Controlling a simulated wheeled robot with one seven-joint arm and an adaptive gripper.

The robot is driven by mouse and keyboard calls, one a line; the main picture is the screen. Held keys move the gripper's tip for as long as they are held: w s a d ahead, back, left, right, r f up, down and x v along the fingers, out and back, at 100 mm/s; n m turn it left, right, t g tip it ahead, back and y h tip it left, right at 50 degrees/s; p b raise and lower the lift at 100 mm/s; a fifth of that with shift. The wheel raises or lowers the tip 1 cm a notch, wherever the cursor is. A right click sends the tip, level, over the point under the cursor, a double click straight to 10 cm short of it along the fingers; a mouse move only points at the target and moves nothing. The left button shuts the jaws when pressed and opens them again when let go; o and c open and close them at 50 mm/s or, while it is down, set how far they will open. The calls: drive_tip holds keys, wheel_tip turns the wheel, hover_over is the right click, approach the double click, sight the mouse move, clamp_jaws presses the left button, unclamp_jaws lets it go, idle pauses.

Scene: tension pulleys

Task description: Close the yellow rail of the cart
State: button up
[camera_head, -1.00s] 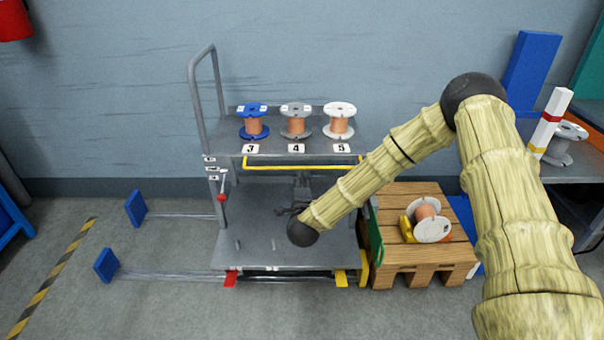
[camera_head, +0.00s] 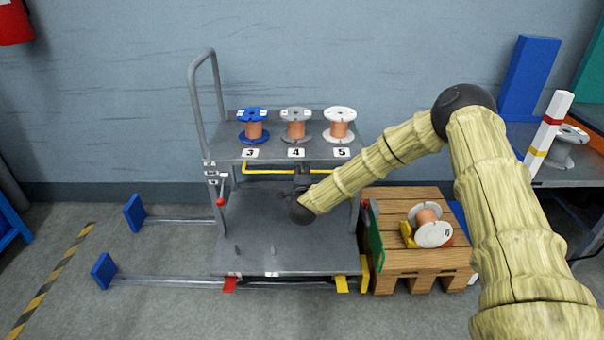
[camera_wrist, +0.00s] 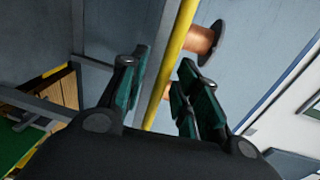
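The yellow rail (camera_head: 266,172) runs across the front of the grey cart (camera_head: 245,215), just below the front edge of its upper shelf. My gripper (camera_head: 302,170) is at the middle of the rail and hides a short piece of it. In the wrist view, the rail (camera_wrist: 179,48) passes between the two green-padded fingers of my gripper (camera_wrist: 163,85). The fingers stand apart, with gaps beside the rail, so the gripper is open around it. Whether a finger touches the rail is unclear.
Blue (camera_head: 253,130), grey (camera_head: 296,130) and white (camera_head: 340,128) spools stand on the upper shelf, above labels 3, 4 and 5. A wooden pallet (camera_head: 420,258) with another spool (camera_head: 428,225) stands right of the cart.

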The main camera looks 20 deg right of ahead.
clamp_jaws()
